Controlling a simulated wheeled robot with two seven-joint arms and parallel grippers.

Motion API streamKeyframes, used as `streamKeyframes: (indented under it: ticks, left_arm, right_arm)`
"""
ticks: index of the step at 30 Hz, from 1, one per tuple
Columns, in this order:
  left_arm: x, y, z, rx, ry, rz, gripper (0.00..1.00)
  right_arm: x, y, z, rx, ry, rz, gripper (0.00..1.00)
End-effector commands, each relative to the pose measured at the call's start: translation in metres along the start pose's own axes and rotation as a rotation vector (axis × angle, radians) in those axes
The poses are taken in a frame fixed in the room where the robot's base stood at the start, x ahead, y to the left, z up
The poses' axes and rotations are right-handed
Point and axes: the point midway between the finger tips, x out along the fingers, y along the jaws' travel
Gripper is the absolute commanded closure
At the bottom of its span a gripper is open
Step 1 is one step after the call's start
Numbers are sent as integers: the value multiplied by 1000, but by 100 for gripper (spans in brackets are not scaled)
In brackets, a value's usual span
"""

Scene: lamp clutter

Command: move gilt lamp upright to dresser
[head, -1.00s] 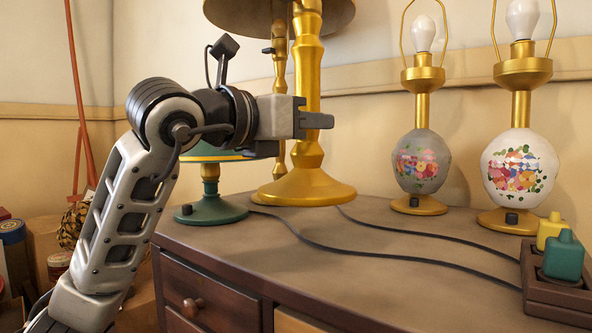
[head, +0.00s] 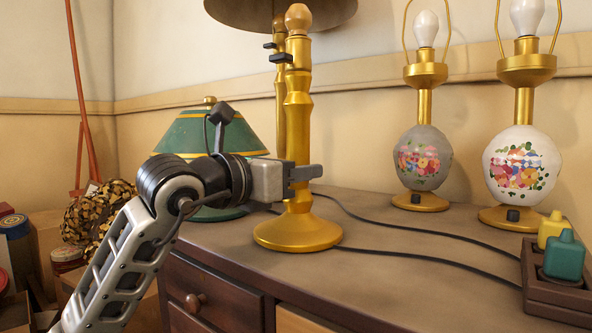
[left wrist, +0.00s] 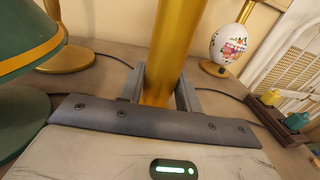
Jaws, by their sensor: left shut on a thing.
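The gilt lamp (head: 297,130), a bare gold column with a round foot and no shade, stands upright over the dresser top (head: 400,275). Its foot looks to be at the surface; I cannot tell for sure that it touches. My left gripper (head: 303,172) is shut on the lower column, which also shows between the fingers in the left wrist view (left wrist: 172,60). My right gripper is in neither view.
A green lamp (head: 190,135) stands close at left. Behind the gilt lamp is another gold lamp with a dark shade (head: 281,12). Two floral lamps (head: 418,160) (head: 520,168) stand at right, near a socket block (head: 555,290). Black cords (head: 425,232) cross the top.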

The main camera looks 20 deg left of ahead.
Motion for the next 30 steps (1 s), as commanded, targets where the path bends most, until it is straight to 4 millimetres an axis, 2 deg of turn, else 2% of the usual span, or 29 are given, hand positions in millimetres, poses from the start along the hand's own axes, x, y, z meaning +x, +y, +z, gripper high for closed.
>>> streamKeyframes:
  ticks: [1,3,14,17,24,30]
  left_arm:
    - [0,0,0,0,0,0,58]
    - [0,0,0,0,1,0,44]
    - [-6,0,0,0,-1,0,44]
    - [-20,0,-1,3,-2,1,44]
    - [-71,1,-3,3,-2,3,44]
    - [-105,0,-2,1,0,2,44]
  right_arm:
    - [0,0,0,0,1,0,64]
    - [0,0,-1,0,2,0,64]
    - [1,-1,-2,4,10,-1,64]
    - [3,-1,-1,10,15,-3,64]
    - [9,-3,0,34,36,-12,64]
    - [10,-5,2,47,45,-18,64]
